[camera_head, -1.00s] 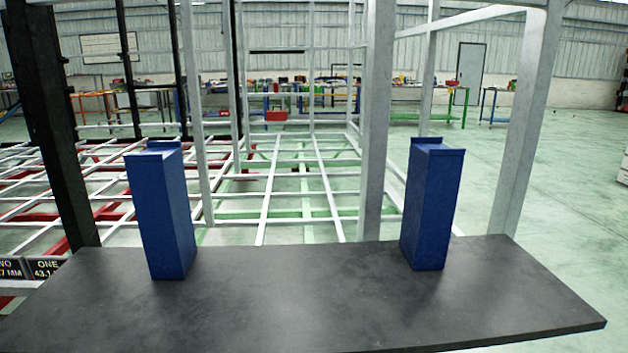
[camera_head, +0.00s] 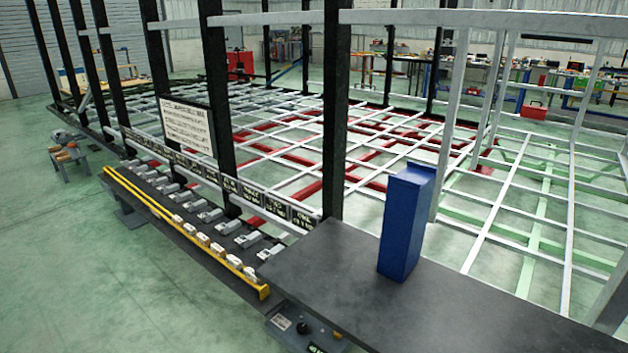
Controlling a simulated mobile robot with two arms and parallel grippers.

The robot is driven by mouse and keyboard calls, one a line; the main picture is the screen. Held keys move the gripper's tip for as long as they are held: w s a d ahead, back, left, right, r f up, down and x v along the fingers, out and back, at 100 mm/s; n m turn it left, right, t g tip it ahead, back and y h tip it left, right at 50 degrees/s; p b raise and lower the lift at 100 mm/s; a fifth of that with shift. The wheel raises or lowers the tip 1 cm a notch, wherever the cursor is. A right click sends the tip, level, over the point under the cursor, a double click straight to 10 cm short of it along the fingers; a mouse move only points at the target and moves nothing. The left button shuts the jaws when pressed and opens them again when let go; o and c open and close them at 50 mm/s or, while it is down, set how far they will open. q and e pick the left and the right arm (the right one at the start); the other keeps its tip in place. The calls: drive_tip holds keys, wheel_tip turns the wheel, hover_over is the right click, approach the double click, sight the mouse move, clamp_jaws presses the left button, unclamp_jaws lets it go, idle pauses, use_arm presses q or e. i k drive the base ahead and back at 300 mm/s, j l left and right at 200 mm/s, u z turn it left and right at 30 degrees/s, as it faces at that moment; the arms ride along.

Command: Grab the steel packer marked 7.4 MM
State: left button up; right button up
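A long narrow dark bench (camera_head: 200,225) with a yellow front rail runs along the left side of the chassis. Several small grey steel pieces (camera_head: 209,215) lie in a row on it, with several pale blocks (camera_head: 217,249) in front of them. They are too small for me to read any 7.4 MM mark. A row of black label plates (camera_head: 251,194) hangs on the rail behind, its text mostly unreadable. Neither of my grippers shows in this view.
A blue upright block (camera_head: 406,222) stands on a dark tabletop (camera_head: 470,310) at the right. A grey box with a knob (camera_head: 303,328) sits below the tabletop's left edge. A white sign (camera_head: 189,125) hangs behind the bench. Green floor (camera_head: 90,270) at the left is open.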

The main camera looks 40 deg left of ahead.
sight(230, 260)
drive_tip(key=u, duration=1.45)
drive_tip(key=i+u, duration=0.35)
drive_tip(key=i+l+u, duration=0.3)
drive_tip(key=i+j, duration=0.05)
drive_tip(key=j, duration=0.05)
